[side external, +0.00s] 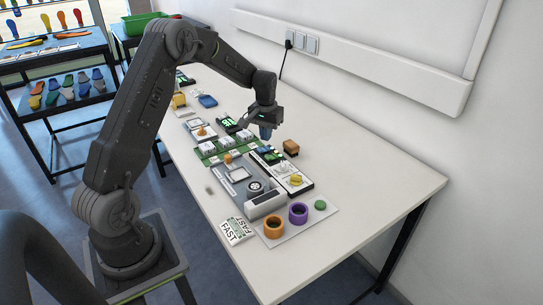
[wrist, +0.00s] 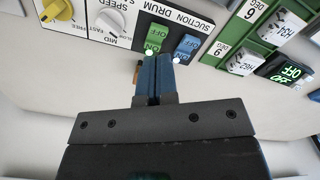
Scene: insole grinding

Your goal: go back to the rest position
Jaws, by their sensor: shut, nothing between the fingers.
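My gripper (side external: 265,132) hangs over the far side of the white table, above the row of control panels. In the wrist view my gripper (wrist: 154,60) shows two blue fingers pressed together with nothing between them. Just past the fingertips is a panel labelled suction and drum, with a green switch (wrist: 158,38) and a blue switch (wrist: 188,46). I cannot tell whether the fingertips touch the panel. My arm reaches over the table from a stand at the left.
A grey machine panel (side external: 235,187) and a board with orange (side external: 274,227), purple (side external: 298,213) and green round parts lie nearer. A FAST card (side external: 236,231) lies at the table's edge. A brown block (side external: 291,147) sits beside my gripper. The table's right side (side external: 385,185) is clear.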

